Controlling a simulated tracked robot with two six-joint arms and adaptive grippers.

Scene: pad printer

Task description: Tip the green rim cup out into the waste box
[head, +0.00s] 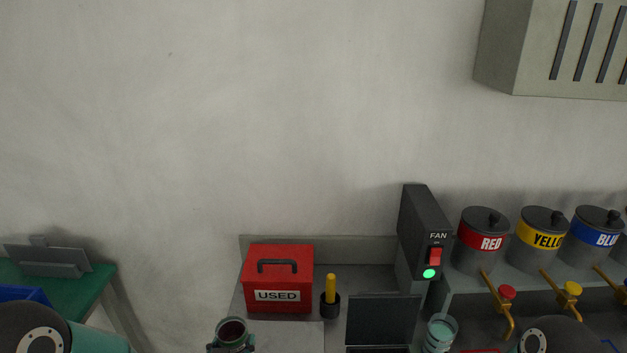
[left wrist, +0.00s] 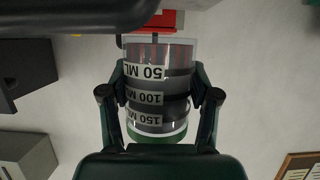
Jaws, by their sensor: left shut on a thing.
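The green rim cup (head: 231,331) is at the bottom edge of the head view, in front of the red box, its dark reddish inside seen from above. My left gripper (left wrist: 160,98) is shut on the cup, one finger on each side. In the left wrist view the clear cup (left wrist: 150,73) has 50, 100 and 150 ML marks that read upside down, and its green rim is at the lower end of the picture. Reddish streaks show near its other end. No box marked as waste is in view. My right gripper is out of view.
A red box (head: 279,267) marked USED stands behind the cup, beside a yellow-handled tool in a black holder (head: 330,303). A fan switch box (head: 427,235), another clear cup (head: 440,335) and red, yellow and blue ink pots (head: 482,240) are to the right. A green table (head: 95,282) is far left.

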